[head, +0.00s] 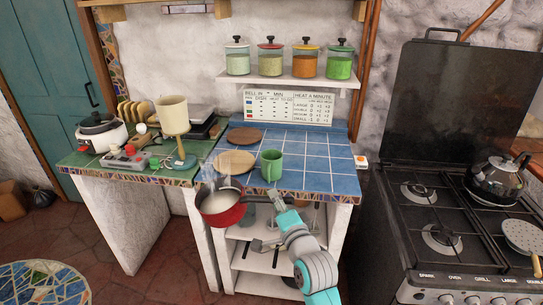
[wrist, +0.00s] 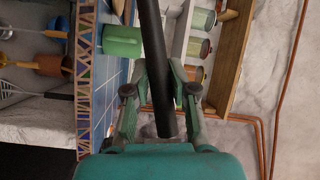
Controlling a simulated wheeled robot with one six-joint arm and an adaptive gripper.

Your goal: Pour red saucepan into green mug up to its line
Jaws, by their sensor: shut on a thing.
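The red saucepan (head: 229,216) is in the air at the front edge of the blue-tiled counter, roughly level, with pale steaming liquid inside. My gripper (head: 277,204) is shut on its dark handle; in the wrist view the black handle (wrist: 154,60) runs between the two fingers of my gripper (wrist: 160,92). The green mug (head: 271,166) stands upright on the blue tiles near the front edge, to the right of and behind the pan. It also shows in the wrist view (wrist: 122,41), beside the handle. The mug's inside and its line cannot be made out.
Two round wooden boards (head: 234,162) lie left of the mug. A cream lamp (head: 174,118) stands on the green counter at left. A shelf (head: 290,79) with several jars hangs above. The stove (head: 440,215) with a kettle is at right. Blue tiles right of the mug are clear.

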